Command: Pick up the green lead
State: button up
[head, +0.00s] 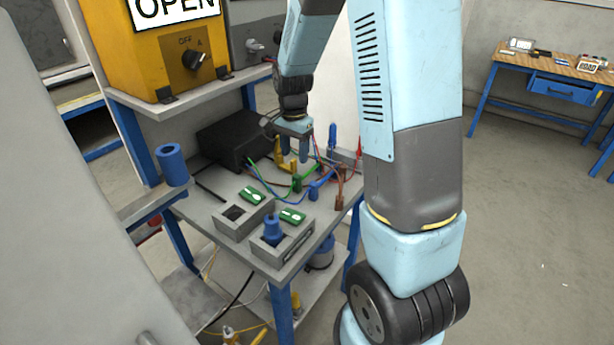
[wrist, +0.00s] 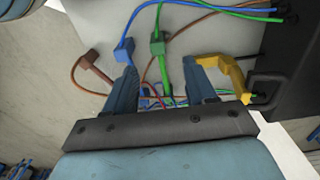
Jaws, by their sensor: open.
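The green lead's plug (head: 297,184) lies on the grey bench top, with its thin green cable running left toward a black box. In the wrist view the green plug (wrist: 158,45) shows between and just beyond my fingertips, with green cable at both ends. My gripper (head: 292,160) points down above the bench, behind the plug in the head view. In the wrist view my gripper (wrist: 159,67) is open and nothing is gripped. The yellow plug (wrist: 232,78) sits very close to the right finger; I cannot tell whether they touch.
A blue plug (wrist: 123,50) lies close left of the green one, and a brown plug (wrist: 90,60) farther left. The black box (head: 235,138) stands behind. Two grey sockets, one holding a blue cylinder (head: 272,228), are at the bench's front. A yellow switch box (head: 180,55) stands above left.

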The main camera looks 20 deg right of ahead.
aim_at(297, 176)
notch_tip(297, 176, down, 6)
jog(key=shift+r, duration=0.1)
jog(key=shift+s+d+f, duration=0.1)
jog(key=shift+f, duration=1.3)
jog(key=shift+s+f, duration=0.1)
jog(key=shift+f, duration=1.25)
grip_shut()
